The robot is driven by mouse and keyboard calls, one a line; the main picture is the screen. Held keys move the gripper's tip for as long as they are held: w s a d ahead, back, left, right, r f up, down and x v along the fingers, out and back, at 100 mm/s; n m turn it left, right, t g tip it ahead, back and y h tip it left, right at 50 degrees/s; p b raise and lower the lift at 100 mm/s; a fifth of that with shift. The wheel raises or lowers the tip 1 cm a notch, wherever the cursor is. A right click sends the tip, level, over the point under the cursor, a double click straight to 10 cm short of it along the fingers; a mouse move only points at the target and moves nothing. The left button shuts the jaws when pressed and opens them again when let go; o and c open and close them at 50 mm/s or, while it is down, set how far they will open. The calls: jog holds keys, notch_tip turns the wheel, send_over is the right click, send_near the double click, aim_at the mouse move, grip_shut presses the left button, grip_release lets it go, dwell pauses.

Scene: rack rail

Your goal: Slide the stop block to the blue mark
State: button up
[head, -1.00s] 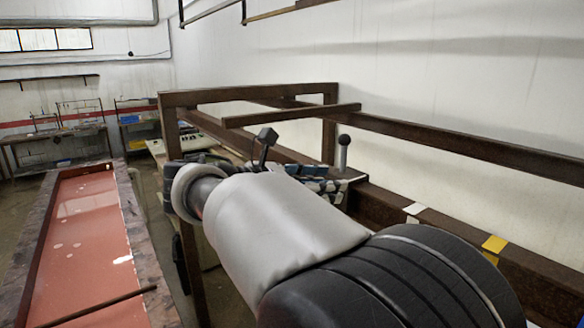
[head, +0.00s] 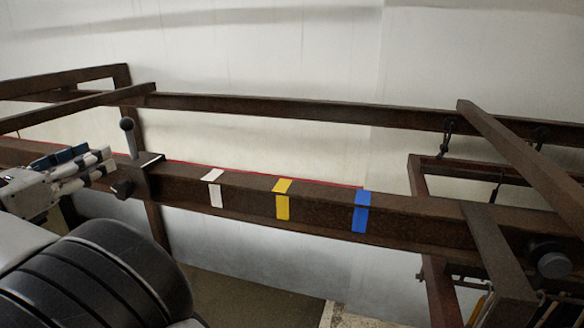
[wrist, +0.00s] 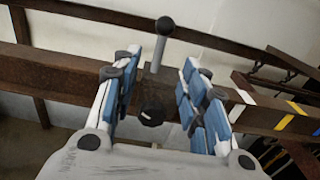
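The stop block (head: 142,174) is a dark rusty block on the brown rail, with an upright ball-topped handle (head: 128,138) and a dark side knob (head: 122,189). It sits left of the white mark. The blue mark (head: 361,212) is a tape strip further right along the rail, beyond the white and yellow strips. My gripper (head: 104,168) is left of the block, its fingers pointing toward it. In the wrist view my gripper (wrist: 160,66) is open, with the handle (wrist: 165,25) and the side knob (wrist: 151,115) showing between its fingers. Contact cannot be told.
The white tape (head: 213,186) and yellow tape (head: 282,198) lie between the block and the blue mark. The rail top there looks clear. An upper beam (head: 300,110) runs behind the rail. A slanted beam (head: 525,165) and a post (head: 495,255) stand at the right.

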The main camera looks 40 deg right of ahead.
aim_at(128, 142)
jog(key=x, duration=0.6)
jog(key=shift+w+d, duration=0.2)
jog(key=shift+d, duration=0.05)
jog(key=shift+x, duration=1.15)
jog(key=shift+c, duration=0.6)
grip_shut()
